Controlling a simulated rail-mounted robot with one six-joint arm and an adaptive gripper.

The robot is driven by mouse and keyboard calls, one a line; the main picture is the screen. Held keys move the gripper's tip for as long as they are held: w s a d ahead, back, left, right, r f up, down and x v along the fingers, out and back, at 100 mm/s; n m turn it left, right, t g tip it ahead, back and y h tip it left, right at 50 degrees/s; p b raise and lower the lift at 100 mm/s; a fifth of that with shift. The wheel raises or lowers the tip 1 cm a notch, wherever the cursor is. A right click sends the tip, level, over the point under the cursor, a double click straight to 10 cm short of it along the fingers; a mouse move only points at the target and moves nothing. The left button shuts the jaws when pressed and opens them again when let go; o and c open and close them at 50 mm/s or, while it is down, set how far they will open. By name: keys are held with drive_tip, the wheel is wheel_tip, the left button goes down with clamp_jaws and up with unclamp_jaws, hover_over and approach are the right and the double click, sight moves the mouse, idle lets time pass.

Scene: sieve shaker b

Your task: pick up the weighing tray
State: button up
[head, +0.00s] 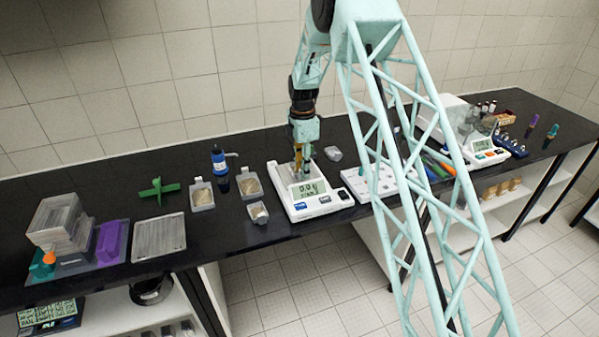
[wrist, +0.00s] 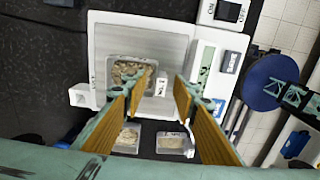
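The balance (head: 318,209) stands on the black bench, its small display lit. In the wrist view the balance (wrist: 110,30) lies below my gripper. A small tray of pale grains (wrist: 128,72) sits on its pan, left of my fingers; I take it for the weighing tray. My gripper (head: 300,170) points down over the pan. In the wrist view my gripper (wrist: 165,82) is open, with a clear gap between the fingers. A small white tab with dark marks (wrist: 160,87) shows in that gap. The left finger partly hides the tray. I cannot tell the fingertips' height above the pan.
Grain-filled trays stand left of the balance: one near (head: 250,186), one farther left (head: 202,196), one in front (head: 258,213). A clear tray (head: 334,153) lies behind right. A blue-capped bottle (head: 219,160) and green cross (head: 159,191) stand left; a white block (head: 370,182) stands right.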

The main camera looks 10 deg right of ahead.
drive_tip(key=shift+f, duration=0.25)
drive_tip(key=shift+c, duration=0.2)
drive_tip(key=c, duration=0.8)
